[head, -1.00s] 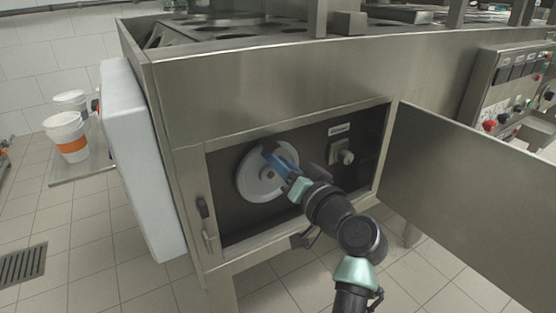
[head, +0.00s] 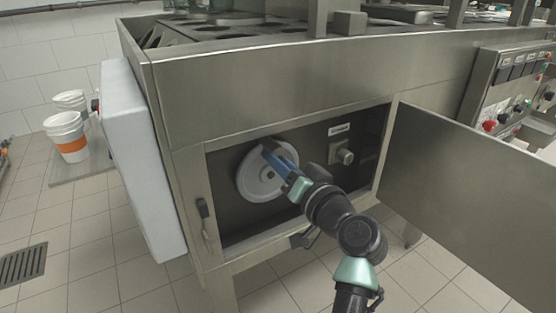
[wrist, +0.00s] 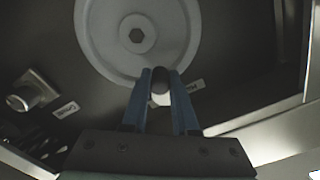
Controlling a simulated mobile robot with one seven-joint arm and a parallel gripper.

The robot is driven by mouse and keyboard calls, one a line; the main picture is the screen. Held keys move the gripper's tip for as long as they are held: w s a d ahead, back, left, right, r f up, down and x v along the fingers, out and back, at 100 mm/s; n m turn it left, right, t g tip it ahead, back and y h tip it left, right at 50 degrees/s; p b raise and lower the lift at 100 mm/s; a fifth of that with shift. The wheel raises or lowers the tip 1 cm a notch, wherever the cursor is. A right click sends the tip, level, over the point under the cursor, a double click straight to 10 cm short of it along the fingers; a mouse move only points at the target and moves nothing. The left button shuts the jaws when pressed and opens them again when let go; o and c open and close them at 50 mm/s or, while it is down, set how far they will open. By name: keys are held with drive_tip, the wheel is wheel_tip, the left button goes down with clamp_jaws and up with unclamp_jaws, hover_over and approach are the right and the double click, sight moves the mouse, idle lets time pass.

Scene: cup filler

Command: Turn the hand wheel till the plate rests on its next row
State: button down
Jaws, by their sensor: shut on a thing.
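The hand wheel (head: 258,186) is a pale grey disc inside the open compartment of the steel machine. My gripper (head: 268,149) reaches in from the right, at the wheel's upper right rim.
The compartment door (head: 470,195) stands open at the right. A knob (head: 345,157) sits on the dark panel right of the wheel. A pale box (head: 140,160) is on the machine's left side. White buckets (head: 66,135) stand farther left. The tiled floor in front is clear.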

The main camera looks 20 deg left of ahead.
sight(288, 155)
drive_tip(key=m+p, duration=0.1)
drive_tip(key=w+d+m+p, duration=0.1)
drive_tip(key=m, duration=0.1)
drive_tip(key=w+m+p, duration=0.1)
drive_tip(key=m, duration=0.1)
drive_tip(key=shift+d+f+p, duration=0.15)
drive_tip(key=shift+d+p, duration=0.1)
drive_tip(key=shift+p, duration=0.1)
drive_tip(key=m, duration=0.2)
drive_tip(key=w+f+m+p, duration=0.1)
drive_tip(key=d+m+p, duration=0.1)
drive_tip(key=m, duration=0.1)
drive_tip(key=shift+w+d+f+m, duration=0.1)
drive_tip(key=shift+w+f+m, duration=0.15)
drive_tip(key=shift+f+m, duration=0.1)
drive_tip(key=shift+w+d+f+m+p, duration=0.1)
drive_tip(key=shift+f+m+p, duration=0.6)
drive_tip(key=shift+m, duration=1)
drive_tip(key=shift+w+d+f+m+p, duration=0.1)
drive_tip(key=shift+f+m+p, duration=0.25)
drive_tip(key=shift+f+m, duration=1)
drive_tip(key=shift+w+d+f+m+p, duration=0.1)
drive_tip(key=shift+f+m+p, duration=0.4)
drive_tip(key=shift+m, duration=1.6)
